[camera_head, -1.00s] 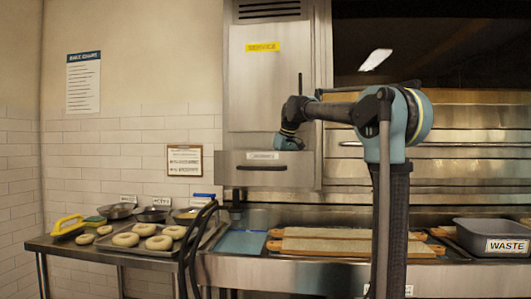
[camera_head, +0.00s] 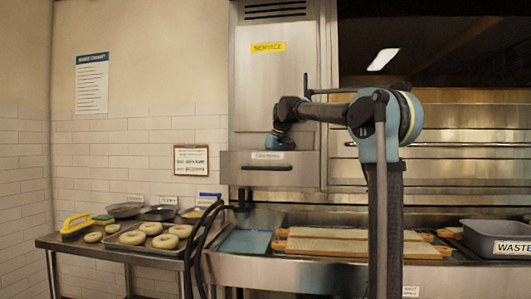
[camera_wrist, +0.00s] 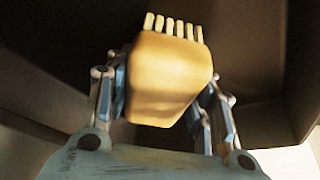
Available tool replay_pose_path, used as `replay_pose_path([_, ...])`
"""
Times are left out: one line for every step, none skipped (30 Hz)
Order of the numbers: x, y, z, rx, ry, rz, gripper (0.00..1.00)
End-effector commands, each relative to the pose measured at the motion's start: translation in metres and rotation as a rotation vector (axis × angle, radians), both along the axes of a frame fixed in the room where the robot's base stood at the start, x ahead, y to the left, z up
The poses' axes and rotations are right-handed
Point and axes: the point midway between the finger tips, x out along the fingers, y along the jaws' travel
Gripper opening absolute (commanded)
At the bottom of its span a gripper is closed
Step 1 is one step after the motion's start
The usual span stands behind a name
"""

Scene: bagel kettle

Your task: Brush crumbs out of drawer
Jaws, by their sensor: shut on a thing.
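My gripper (camera_wrist: 165,92) is shut on a tan, wood-coloured brush (camera_wrist: 168,80) with a row of pale bristles at its far end. In the head view my gripper's blue housing (camera_head: 280,143) is just above the drawer (camera_head: 243,172), which has a white label and a dark handle on its steel front. The fingers and the brush are hidden there. The wrist view shows dark walls around the brush, which look like the drawer's inside. I see no crumbs in either view. A grey bin labelled WASTE (camera_head: 500,229) stands on the counter at the far right.
A steel table at the left holds a tray of bagels (camera_head: 154,238), several pans (camera_head: 125,210) and a yellow-handled thing (camera_head: 75,223). Long boards (camera_head: 352,246) and a blue mat (camera_head: 246,241) lie on the counter below the drawer. A tall cabinet (camera_head: 271,90) stands above the drawer.

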Motion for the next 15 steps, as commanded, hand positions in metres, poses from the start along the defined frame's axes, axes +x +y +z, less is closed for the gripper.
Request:
replay_pose_path([0.001, 0.002, 0.000, 0.000, 0.000, -0.002, 0.27])
replay_pose_path([0.002, 0.003, 0.000, 0.000, 0.000, -0.004, 0.27])
replay_pose_path([0.002, 0.004, 0.002, 0.000, 0.000, -0.006, 0.27])
replay_pose_path([0.002, 0.003, 0.004, 0.000, 0.000, -0.008, 0.27])
replay_pose_path([0.002, 0.002, 0.009, 0.000, 0.000, -0.008, 0.27])
replay_pose_path([0.002, 0.001, 0.020, 0.000, 0.000, -0.009, 0.27])
replay_pose_path([0.003, 0.001, 0.022, 0.000, 0.000, -0.009, 0.27])
replay_pose_path([0.003, 0.001, 0.024, 0.000, 0.000, -0.009, 0.27])
replay_pose_path([0.003, 0.000, 0.028, 0.000, 0.000, -0.009, 0.27])
replay_pose_path([0.003, 0.000, 0.031, 0.000, 0.000, -0.010, 0.27])
replay_pose_path([0.003, -0.001, 0.033, 0.000, 0.000, -0.011, 0.27])
replay_pose_path([0.003, -0.001, 0.037, 0.000, 0.000, -0.011, 0.27])
replay_pose_path([0.003, -0.002, 0.040, 0.000, 0.000, -0.012, 0.27])
replay_pose_path([0.003, -0.002, 0.043, 0.000, 0.000, -0.012, 0.27])
replay_pose_path([0.003, -0.002, 0.046, 0.001, 0.001, -0.013, 0.27])
